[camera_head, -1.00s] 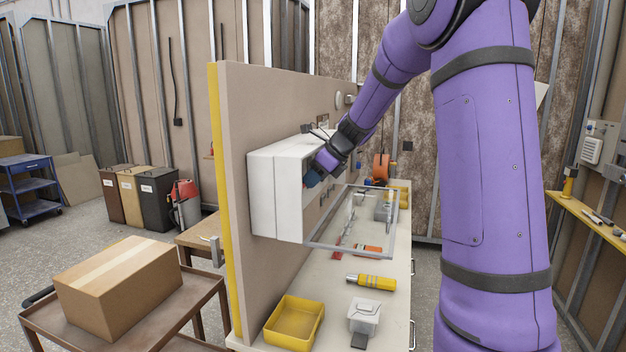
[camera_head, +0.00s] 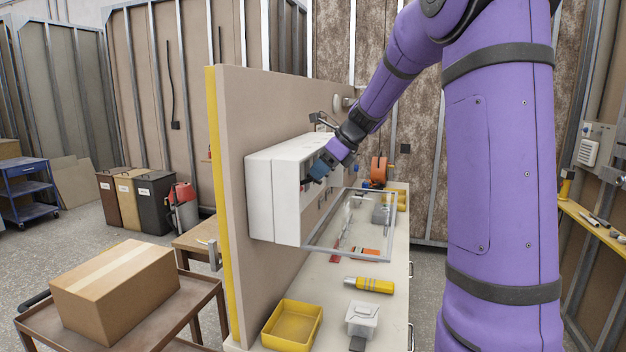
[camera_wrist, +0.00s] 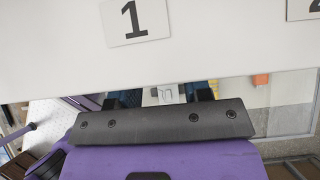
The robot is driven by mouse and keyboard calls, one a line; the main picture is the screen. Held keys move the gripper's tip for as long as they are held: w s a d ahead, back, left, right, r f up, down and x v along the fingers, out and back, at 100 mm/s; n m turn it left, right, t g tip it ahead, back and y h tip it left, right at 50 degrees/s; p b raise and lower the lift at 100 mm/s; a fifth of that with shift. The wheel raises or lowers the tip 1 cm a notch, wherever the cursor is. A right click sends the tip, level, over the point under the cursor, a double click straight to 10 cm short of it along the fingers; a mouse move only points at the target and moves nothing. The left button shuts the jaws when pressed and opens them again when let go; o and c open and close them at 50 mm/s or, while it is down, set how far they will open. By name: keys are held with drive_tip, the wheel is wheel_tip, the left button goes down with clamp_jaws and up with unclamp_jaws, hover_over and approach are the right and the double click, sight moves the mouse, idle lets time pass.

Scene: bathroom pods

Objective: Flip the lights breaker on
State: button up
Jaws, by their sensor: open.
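The white breaker box (camera_head: 275,190) is mounted on the beige partition wall in the head view. Its clear framed cover (camera_head: 352,222) hangs open, sticking out over the bench. My gripper (camera_head: 312,176) is at the box's open front, near its upper part; whether it touches anything inside is not clear. In the wrist view the white box face (camera_wrist: 220,45) with a "1" label (camera_wrist: 135,20) fills the top.
The bench (camera_head: 320,300) below holds a yellow bin (camera_head: 292,325), a yellow-and-grey tool (camera_head: 369,285), a small white box (camera_head: 361,318) and an orange reel (camera_head: 379,170). A cardboard box (camera_head: 115,285) sits on a cart at left. The open cover juts out beneath my gripper.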

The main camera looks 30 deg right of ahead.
drive_tip(key=v, duration=0.6)
idle(0.5)
